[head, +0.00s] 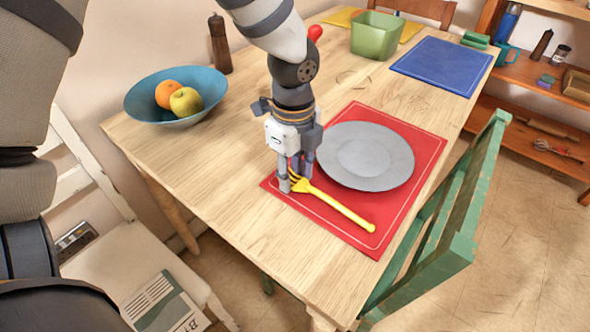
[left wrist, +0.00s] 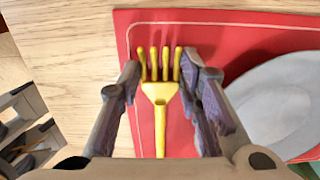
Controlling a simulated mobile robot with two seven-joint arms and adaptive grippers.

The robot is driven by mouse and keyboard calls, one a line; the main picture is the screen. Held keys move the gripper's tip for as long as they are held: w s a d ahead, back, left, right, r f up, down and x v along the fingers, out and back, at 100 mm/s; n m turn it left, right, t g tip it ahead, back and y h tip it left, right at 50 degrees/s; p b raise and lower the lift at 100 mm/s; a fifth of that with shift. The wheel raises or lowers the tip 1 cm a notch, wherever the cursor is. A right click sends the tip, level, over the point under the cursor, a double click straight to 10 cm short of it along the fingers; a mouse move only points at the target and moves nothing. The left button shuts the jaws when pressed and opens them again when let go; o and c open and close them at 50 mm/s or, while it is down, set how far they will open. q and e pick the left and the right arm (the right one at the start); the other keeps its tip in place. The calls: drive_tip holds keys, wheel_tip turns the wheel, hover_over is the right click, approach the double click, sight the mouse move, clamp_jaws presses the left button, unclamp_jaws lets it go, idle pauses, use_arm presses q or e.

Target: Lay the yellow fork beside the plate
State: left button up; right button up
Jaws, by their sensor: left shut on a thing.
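The yellow fork (head: 340,208) is over the red placemat (head: 345,236), beside the grey plate (head: 365,157) and apart from it, its handle toward the mat's near corner. I cannot tell whether it rests fully on the mat. My left gripper (head: 296,184) is shut on the fork's tine end and partly hides it. In the left wrist view the fork (left wrist: 160,95) points its tines upward between the fingers of my left gripper (left wrist: 163,78), with the plate (left wrist: 275,108) at the right. My right gripper is not in view.
A blue bowl (head: 140,112) with an orange and a yellow apple stands at the table's left, near a pepper mill (head: 220,45). A green container (head: 376,36) and blue placemat (head: 443,65) are at the back. A green chair (head: 455,225) stands at the right edge.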

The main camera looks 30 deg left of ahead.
use_arm(q)
drive_tip(key=o, duration=0.8)
drive_tip(key=shift+f, duration=0.1)
drive_tip(key=shift+o, duration=0.2)
wheel_tip(320, 180, up, 12)
drive_tip(key=p, duration=0.1)
drive_tip(key=shift+r, duration=0.2)
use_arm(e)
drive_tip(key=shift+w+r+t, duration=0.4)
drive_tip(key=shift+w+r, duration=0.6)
